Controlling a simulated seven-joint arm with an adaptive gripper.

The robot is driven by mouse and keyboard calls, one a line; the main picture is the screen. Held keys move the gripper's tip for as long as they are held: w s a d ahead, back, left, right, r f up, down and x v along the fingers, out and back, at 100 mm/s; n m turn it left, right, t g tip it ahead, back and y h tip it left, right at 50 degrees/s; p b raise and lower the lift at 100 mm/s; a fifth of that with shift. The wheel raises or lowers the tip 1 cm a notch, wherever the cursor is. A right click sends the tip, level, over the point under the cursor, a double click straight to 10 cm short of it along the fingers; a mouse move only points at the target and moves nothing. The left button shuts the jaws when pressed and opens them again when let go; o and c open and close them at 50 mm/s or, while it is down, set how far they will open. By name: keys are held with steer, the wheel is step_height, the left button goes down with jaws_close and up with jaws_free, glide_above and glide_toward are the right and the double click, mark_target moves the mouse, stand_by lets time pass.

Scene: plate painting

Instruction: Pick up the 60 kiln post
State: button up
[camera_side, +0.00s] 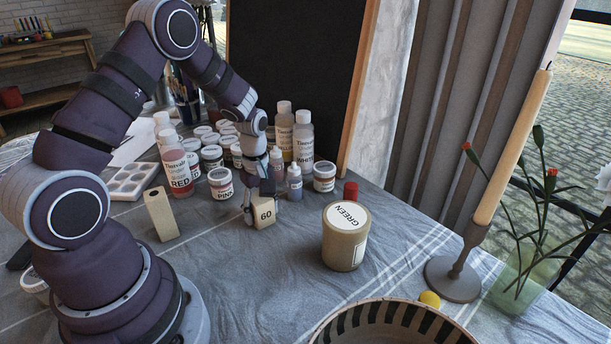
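The 60 kiln post (264,214) is a small pale wooden block with a black "60" on the face toward the camera. It is near the middle of the cloth-covered table. My gripper (258,203) points down at the post from above. One finger shows along the post's left side, close to it or touching it. The other finger is not clearly visible, so I cannot tell whether the grip is closed. The post appears at table level.
A taller wooden block (161,215) stands to the left. Paint jars and bottles crowd behind the gripper, including a PINK jar (221,183). A GREEN jar (345,237), a candlestick (459,266) and a striped bowl (392,322) are to the right.

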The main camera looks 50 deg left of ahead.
steer(key=c, duration=0.7)
